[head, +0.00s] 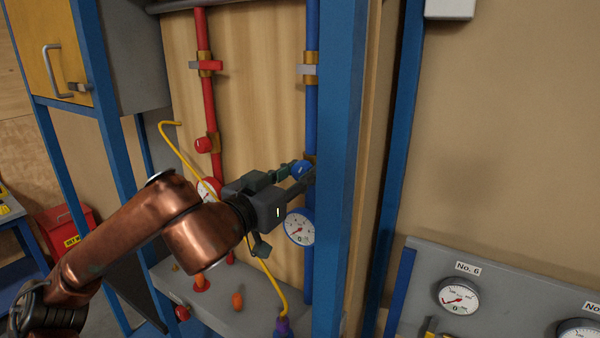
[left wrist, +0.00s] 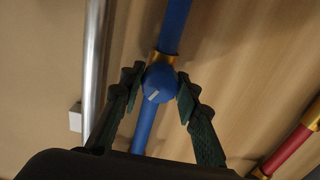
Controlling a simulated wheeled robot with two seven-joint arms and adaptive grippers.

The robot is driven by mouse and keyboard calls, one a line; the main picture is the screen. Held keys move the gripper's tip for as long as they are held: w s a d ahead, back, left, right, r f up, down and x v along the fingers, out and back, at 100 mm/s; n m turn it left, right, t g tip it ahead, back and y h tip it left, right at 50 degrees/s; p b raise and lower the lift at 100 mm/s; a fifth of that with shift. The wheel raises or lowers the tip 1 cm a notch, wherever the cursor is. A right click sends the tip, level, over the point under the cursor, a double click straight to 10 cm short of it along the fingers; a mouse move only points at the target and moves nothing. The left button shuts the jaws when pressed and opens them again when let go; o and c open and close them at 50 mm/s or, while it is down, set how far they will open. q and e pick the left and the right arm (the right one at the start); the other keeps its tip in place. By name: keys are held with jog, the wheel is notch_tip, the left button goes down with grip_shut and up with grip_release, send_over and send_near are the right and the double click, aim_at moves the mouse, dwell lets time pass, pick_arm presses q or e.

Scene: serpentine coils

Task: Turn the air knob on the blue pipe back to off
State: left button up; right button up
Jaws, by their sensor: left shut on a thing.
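The blue air knob (head: 300,169) sits on the blue pipe (head: 311,120), above a round white gauge (head: 300,228). In the left wrist view the round knob (left wrist: 158,82) shows a pale mark that is tilted, not in line with the blue pipe (left wrist: 173,28). My left gripper (head: 294,172) is at the knob, with a finger on each side, shut on it. The two dark green fingers also show in the left wrist view (left wrist: 160,92). The blue frame post hides part of the gripper's far side in the head view. My right gripper is not in view.
A red pipe (head: 204,100) with a red knob (head: 205,145) runs left of the blue pipe. A yellow hose (head: 185,160) hangs behind my arm. The blue post (head: 342,130) stands close right of the gripper. A grey gauge panel (head: 500,284) is at lower right.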

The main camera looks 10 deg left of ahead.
pick_arm(q)
grip_shut()
jog(key=shift+f+n+b, duration=0.15)
jog(key=shift+n+b, duration=0.8)
jog(key=shift+n, duration=0.65)
jog(key=shift+n+b, duration=0.6)
jog(key=shift+b, duration=0.15)
jog(key=shift+c, duration=0.9)
grip_release()
jog(key=shift+n, duration=0.6)
